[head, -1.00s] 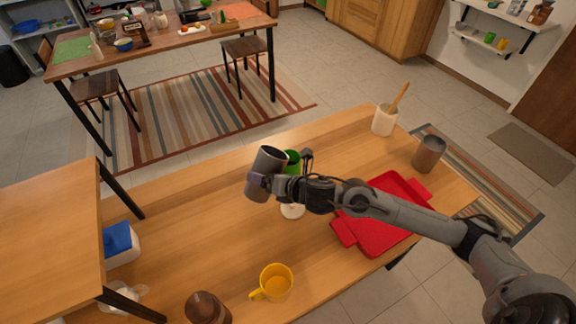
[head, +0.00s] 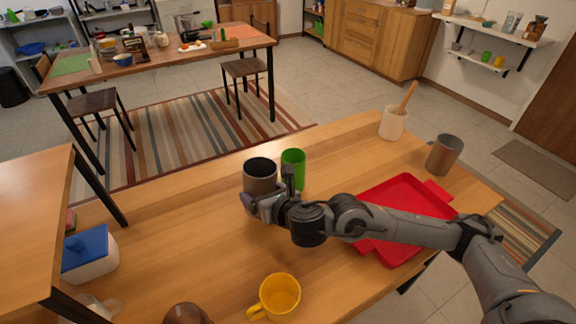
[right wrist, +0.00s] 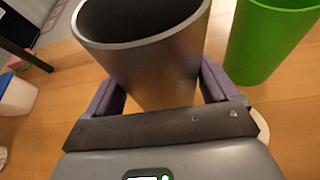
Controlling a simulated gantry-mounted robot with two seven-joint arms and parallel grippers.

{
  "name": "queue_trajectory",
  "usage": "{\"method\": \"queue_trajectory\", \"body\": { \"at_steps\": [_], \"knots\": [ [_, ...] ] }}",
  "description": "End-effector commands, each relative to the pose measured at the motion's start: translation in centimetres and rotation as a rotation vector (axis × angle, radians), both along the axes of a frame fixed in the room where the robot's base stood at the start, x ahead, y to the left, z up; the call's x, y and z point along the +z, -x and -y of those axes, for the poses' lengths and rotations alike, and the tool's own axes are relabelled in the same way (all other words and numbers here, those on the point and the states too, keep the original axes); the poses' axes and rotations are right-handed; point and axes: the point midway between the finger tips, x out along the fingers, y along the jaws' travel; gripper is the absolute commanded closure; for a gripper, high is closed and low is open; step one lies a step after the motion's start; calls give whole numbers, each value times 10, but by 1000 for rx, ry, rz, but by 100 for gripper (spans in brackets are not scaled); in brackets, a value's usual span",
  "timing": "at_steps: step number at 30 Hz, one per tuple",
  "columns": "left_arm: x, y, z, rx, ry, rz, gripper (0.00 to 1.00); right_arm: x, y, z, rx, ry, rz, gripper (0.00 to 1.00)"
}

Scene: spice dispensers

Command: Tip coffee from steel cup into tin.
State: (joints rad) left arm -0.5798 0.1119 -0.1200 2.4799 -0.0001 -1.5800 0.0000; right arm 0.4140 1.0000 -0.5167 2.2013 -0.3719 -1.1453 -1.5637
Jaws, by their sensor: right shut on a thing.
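My right gripper (head: 268,202) is shut around a grey steel cup (head: 260,177), with one finger on each side. The cup is upright, its dark mouth facing up; no coffee can be made out inside. In the right wrist view the steel cup (right wrist: 160,65) fills the middle between the fingers (right wrist: 160,95). A brownish metal container (head: 444,156), perhaps the tin, stands upright at the table's far right, well apart from the gripper. My left gripper is not in view.
A green cup (head: 293,170) stands close to the right of the steel cup. A red tray (head: 405,205) lies under my right arm. A yellow mug (head: 280,297), a white box with blue lid (head: 90,255) and a white utensil holder (head: 393,124) stand around. The table's middle left is clear.

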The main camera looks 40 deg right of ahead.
Motion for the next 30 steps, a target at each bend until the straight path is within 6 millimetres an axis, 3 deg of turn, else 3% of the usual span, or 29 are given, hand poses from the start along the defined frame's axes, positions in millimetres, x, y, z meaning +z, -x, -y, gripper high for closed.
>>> {"method": "queue_trajectory", "body": {
  "at_steps": [3,11,24,30],
  "knots": [
    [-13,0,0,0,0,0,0,-4,2,3,-6,50,6,50],
    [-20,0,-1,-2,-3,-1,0,-2,4,7,-15,111,8,50],
    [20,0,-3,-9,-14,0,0,42,5,7,-17,123,8,50],
    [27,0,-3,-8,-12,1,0,48,5,7,-16,123,6,51]
  ]
}}
